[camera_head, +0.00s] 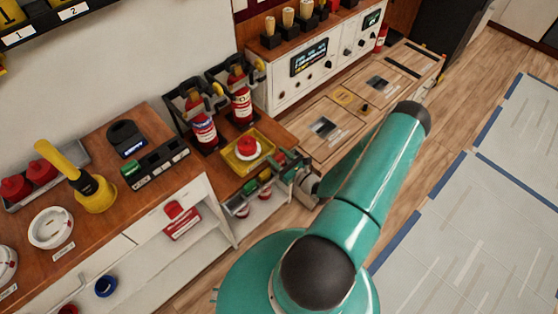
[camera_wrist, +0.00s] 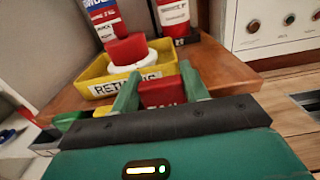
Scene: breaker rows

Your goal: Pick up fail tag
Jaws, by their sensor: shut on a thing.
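In the wrist view, my gripper (camera_wrist: 161,90) has its two green fingers closed on a red tag (camera_wrist: 163,95). White letters show along the tag's lower edge but are partly hidden, so I cannot read the whole word. The tag is in front of a yellow tray (camera_wrist: 92,70) with a label that begins "RET". In the head view, my gripper (camera_head: 288,170) is at the right front of the tray, near the wooden counter's edge. I cannot clearly make out the held tag there.
A red-topped white round piece (camera_head: 247,148) sits in the tray. Two red extinguishers (camera_head: 203,128) (camera_head: 240,100) stand in black holders behind it. A black rack (camera_head: 155,163) and a yellow-handled tool (camera_head: 92,188) are on the left counter. Floor at right is clear.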

